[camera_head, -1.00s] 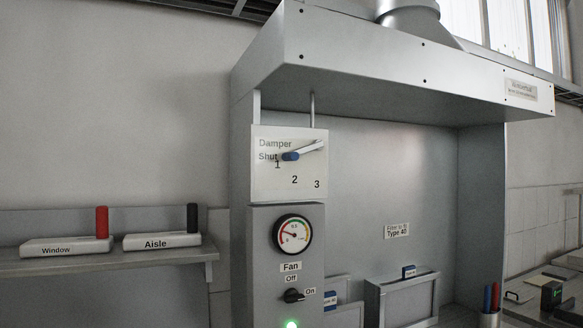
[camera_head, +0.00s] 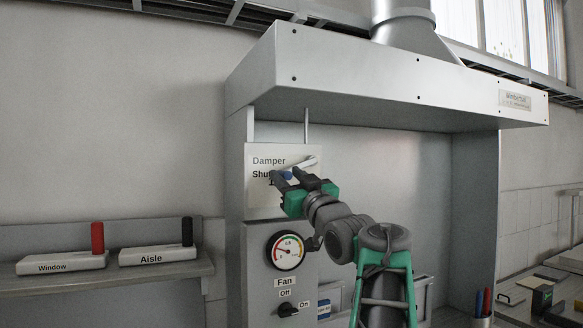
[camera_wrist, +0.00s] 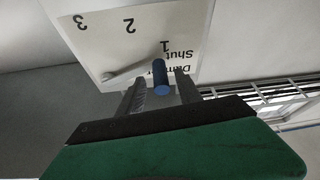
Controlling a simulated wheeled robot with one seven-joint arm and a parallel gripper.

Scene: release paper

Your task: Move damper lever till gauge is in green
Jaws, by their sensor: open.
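The damper lever has a blue knob (camera_wrist: 161,78) and a pale metal arm (camera_wrist: 117,68); in the head view the knob (camera_head: 286,175) is partly hidden by my gripper. The knob is near the Shut and 1 marks on the white damper plate (camera_head: 258,195). My gripper (camera_head: 285,174) is at the plate; in the wrist view (camera_wrist: 160,88) its fingers are open, one on each side of the knob. I cannot tell whether they touch it. The round gauge (camera_head: 286,251) is below the plate. Its needle points to the left, in the red part of the scale.
The fan switch (camera_head: 287,309) below the gauge is at On. A metal hood (camera_head: 380,75) overhangs the plate. A shelf at left holds a Window block (camera_head: 60,262) with a red handle and an Aisle block (camera_head: 158,254) with a black one.

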